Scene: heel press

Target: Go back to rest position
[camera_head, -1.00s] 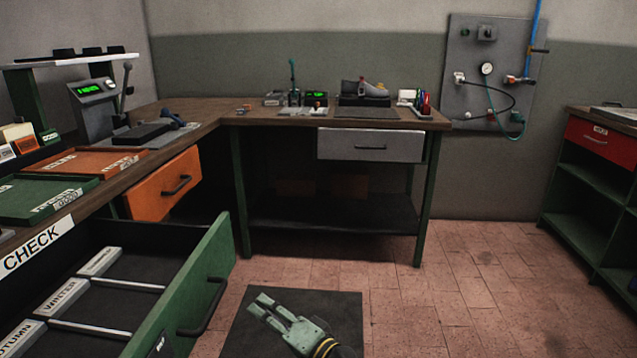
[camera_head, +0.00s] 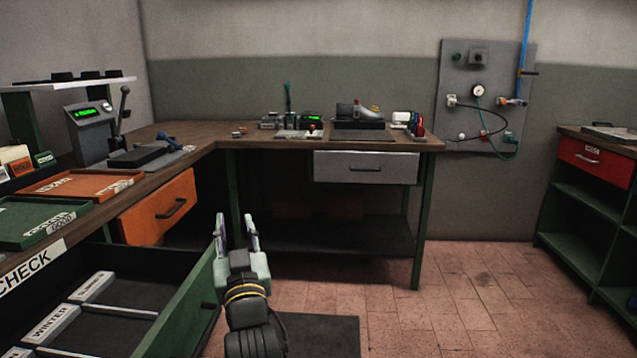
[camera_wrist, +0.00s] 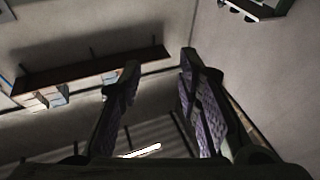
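My gripper (camera_head: 237,226) is raised in front of the workbench, its fingers pointing up, just right of the open green drawer (camera_head: 185,305). Its two fingers stand apart with nothing between them. In the wrist view the fingers (camera_wrist: 157,75) also show apart and empty, with a wall and a shelf (camera_wrist: 90,75) beyond them.
The open drawer holds labelled dividers (camera_head: 92,287). An orange drawer (camera_head: 160,206) stands ajar behind it. The back bench (camera_head: 230,143) carries small tools and a grey drawer (camera_head: 366,168). Open floor (camera_head: 460,290) lies to the right, before a green cabinet (camera_head: 585,215).

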